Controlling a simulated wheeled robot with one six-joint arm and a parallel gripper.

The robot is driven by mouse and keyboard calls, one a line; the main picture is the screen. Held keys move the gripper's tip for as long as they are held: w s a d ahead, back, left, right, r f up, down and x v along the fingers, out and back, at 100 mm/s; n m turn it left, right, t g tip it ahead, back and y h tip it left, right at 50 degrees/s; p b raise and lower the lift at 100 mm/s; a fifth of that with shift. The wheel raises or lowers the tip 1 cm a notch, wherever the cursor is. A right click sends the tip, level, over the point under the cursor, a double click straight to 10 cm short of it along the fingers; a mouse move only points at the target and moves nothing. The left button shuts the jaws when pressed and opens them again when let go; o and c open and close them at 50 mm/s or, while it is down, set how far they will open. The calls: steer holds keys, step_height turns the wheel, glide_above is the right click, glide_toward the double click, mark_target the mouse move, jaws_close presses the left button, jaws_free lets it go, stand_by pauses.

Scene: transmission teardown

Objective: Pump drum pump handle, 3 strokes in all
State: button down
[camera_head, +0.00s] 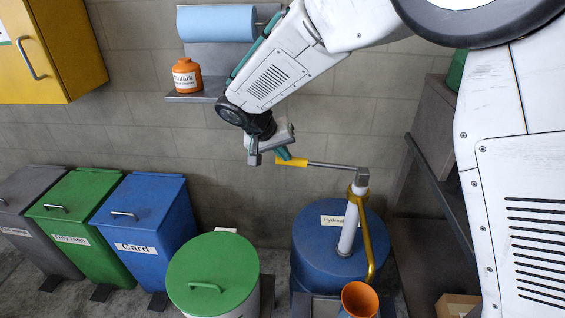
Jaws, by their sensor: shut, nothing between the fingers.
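The drum pump handle is a grey lever with a yellow grip (292,161). It runs nearly level to the left from the head at the top of the grey pump tube (349,225). The tube stands upright on a blue drum (318,262) with a partly covered label. A yellow curved spout hose (379,248) comes down in front of the drum toward an orange funnel-like cup (360,299). My gripper (284,154) is shut and empty, at the left end of the yellow grip. I cannot tell whether it touches the grip.
A round bin with a green lid (211,272) stands left of the drum. Blue (145,215), green (72,225) and grey (28,210) bins line the wall. A shelf with an orange bottle (187,76) and blue roll (216,23) hangs behind my arm. A dark rack (433,125) stands right.

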steer(key=v, duration=1)
steer(key=shift+r, duration=0.2)
steer(key=shift+w+d, duration=0.1)
steer(key=s+d+r+g+y, duration=0.2)
steer(key=s+d+y, duration=0.3)
steer(key=s+d, duration=2.6)
steer(key=shift+d+r+g, duration=0.25)
steer(key=shift+d+g, duration=0.15)
steer(key=shift+d, duration=0.35)
